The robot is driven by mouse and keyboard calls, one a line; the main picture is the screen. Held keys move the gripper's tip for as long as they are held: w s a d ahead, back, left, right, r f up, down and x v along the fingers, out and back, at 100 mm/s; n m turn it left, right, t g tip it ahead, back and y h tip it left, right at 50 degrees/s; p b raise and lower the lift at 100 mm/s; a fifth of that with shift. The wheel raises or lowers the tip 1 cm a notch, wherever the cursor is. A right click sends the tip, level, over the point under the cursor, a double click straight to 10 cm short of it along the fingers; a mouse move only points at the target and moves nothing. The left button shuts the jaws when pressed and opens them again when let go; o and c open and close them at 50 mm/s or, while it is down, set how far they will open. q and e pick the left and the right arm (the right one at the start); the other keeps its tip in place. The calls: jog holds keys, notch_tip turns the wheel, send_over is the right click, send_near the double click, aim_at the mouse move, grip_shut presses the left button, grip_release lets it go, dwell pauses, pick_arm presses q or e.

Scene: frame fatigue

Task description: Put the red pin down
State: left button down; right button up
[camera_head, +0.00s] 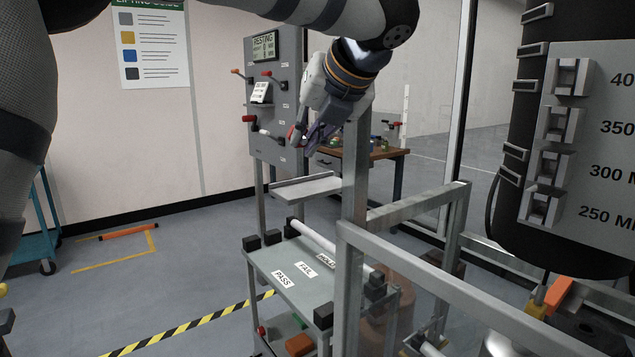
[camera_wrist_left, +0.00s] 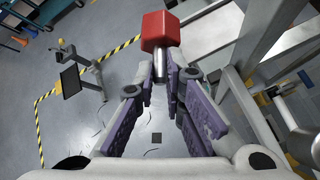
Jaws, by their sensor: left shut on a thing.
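My left gripper (camera_head: 309,142) hangs in the upper middle of the head view, in front of the grey board. It is shut on the red pin, whose red head (camera_wrist_left: 160,30) and silver shank (camera_wrist_left: 160,66) show between the purple finger pads (camera_wrist_left: 163,84) in the left wrist view. The red head points away from the wrist. In the head view, a small bit of red (camera_head: 292,134) shows at the fingers; the rest of the pin is hidden there. The pin is held in the air, apart from any surface. My right gripper is not in view.
A grey cart (camera_head: 276,262) with PASS and FAIL labels stands below. A grey shelf (camera_head: 306,188) juts from the board (camera_head: 272,100), which carries red-handled parts. A metal frame (camera_head: 430,270) stands close on the right. A wooden table (camera_head: 385,153) is behind. Floor is open at left.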

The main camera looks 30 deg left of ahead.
pick_arm(q)
jog(key=w+f, duration=0.2)
jog(key=f, duration=0.1)
jog(key=w+a+f, duration=0.1)
jog(key=f, duration=0.2)
jog(key=w+f, duration=0.2)
jog(key=f, duration=0.1)
jog(key=shift+w+a+f, duration=0.15)
jog(key=shift+w+f, duration=0.1)
jog(key=shift+w, duration=0.1)
jog(key=shift+s, duration=0.1)
jog(key=c, duration=2.1)
grip_release()
jog(key=shift+f, duration=0.15)
jog(key=o, duration=0.4)
